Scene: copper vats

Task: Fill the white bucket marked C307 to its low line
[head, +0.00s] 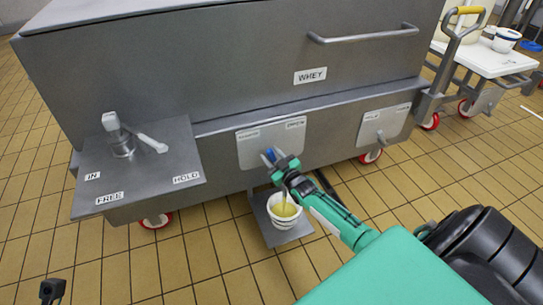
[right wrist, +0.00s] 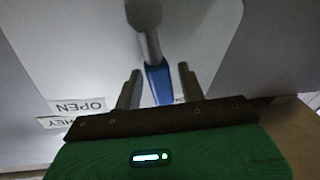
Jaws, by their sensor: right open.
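A white bucket (head: 274,218) stands on a low metal shelf (head: 264,233) under the whey vat's tap. Yellowish liquid shows in it, and a pale stream seems to fall into it. Its marking and lines are too small to read. The tap's blue lever (head: 269,154) is at the vat's front panel, largely behind my right gripper (head: 274,160). In the right wrist view the blue lever (right wrist: 160,82) lies between the two open fingers of my right gripper (right wrist: 159,84), with gaps either side. A small dark part at the head view's lower left may be my left gripper (head: 52,289).
The grey vat (head: 200,70) bears a WHEY label (head: 310,76). A side ledge (head: 150,180) marked IN, FREE and HOLD holds a metal fitting (head: 125,138). Tiled floor is open at lower left.

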